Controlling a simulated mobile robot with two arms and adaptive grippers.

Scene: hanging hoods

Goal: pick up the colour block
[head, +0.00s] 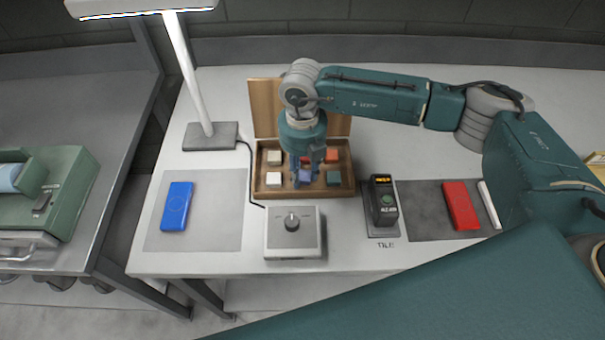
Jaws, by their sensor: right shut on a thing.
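The colour blocks sit in an open wooden box (273,191) on the white table. I see cream and white blocks on the left (273,179), a partly hidden red block in the middle back, an orange block (332,155) at the back right and a dark teal block (333,178) at the front right. My right gripper (306,173) points down into the box, shut on the blue-violet block (304,178) in the front middle. Its fingers partly cover this block; I cannot tell whether the block is clear of the box floor. My left gripper is not in view.
A control box with a knob (291,240) stands in front of the wooden box. A blue device (176,206) lies on a grey mat at left, near a lamp (209,136). A black meter (383,200) and a red item (461,206) are at right.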

